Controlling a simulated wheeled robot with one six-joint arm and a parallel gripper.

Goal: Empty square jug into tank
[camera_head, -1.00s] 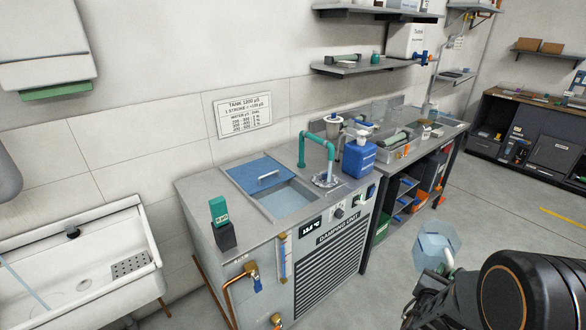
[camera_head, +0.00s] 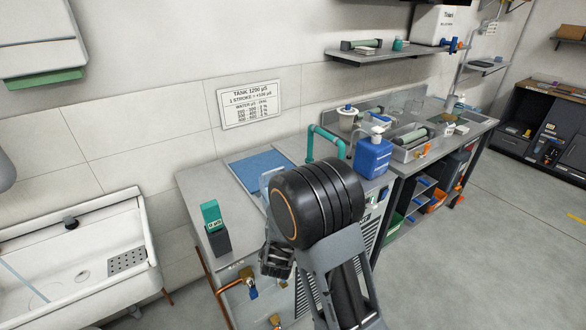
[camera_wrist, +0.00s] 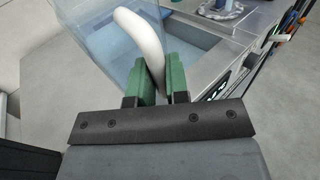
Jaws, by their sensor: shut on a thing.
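The square jug (camera_wrist: 95,40) is clear and bluish, with a curved white handle (camera_wrist: 140,28). My gripper (camera_wrist: 162,78) has its green pads shut on this handle in the wrist view. Through and behind the jug, the tank's pale blue water opening (camera_wrist: 195,42) shows. In the head view, the tank unit (camera_head: 205,183) is a grey cabinet with a blue lid (camera_head: 260,165) on top. My arm covers the water opening and most of the jug there; only a pale bluish bit of the jug (camera_head: 267,181) shows. How full the jug is cannot be told.
A green pipe (camera_head: 325,132) and a blue canister (camera_head: 372,157) stand right of the lid. A green-topped block (camera_head: 212,215) stands at the tank's left front corner. A white sink (camera_head: 80,255) is at left, and open floor lies at right.

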